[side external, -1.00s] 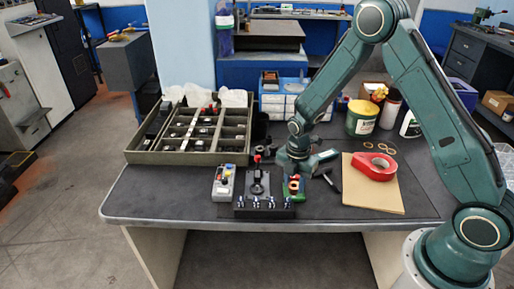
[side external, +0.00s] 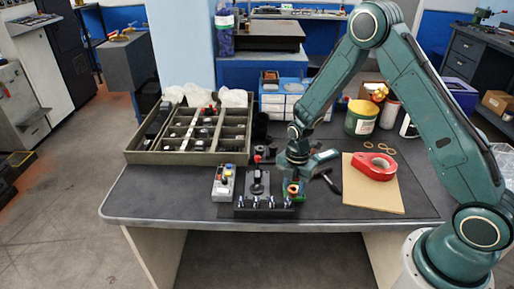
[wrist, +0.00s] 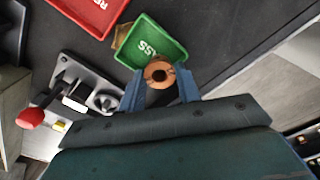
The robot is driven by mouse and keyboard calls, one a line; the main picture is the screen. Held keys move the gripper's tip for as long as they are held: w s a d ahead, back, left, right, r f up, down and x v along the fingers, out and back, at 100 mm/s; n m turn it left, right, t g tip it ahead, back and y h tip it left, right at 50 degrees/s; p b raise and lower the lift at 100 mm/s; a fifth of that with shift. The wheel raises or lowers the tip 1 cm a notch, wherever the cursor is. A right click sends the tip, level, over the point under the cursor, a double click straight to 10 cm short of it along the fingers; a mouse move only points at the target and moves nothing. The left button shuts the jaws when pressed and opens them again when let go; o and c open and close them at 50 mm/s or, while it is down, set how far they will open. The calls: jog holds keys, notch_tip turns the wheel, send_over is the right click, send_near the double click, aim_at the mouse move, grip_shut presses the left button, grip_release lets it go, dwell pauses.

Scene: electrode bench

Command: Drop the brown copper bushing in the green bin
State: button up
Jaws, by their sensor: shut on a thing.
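The brown copper bushing (wrist: 159,73) is a ring with a dark hole, held between the two blue fingers of my gripper (wrist: 160,82) in the wrist view. The small green bin (wrist: 150,42), with white lettering, lies just beyond the bushing, whose edge overlaps the bin's near side in that view. In the side external view my gripper (side external: 294,181) points down at the bin's spot. A bit of green bin (side external: 301,195) shows beside the bushing (side external: 293,188); the rest is hidden. I cannot tell the height between bushing and bin.
A red bin (wrist: 92,12) sits beside the green one. A clamp with a red-knobbed lever (side external: 258,183) and a button box (side external: 223,183) stand left. A divided tray (side external: 165,157) is behind.

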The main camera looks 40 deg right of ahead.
jog(key=o, duration=1.1)
notch_tip(320, 180, up, 14)
jog(key=shift+f, duration=0.1)
dwell(0.4)
dwell(0.4)
notch_tip(320, 180, up, 5)
dwell(0.6)
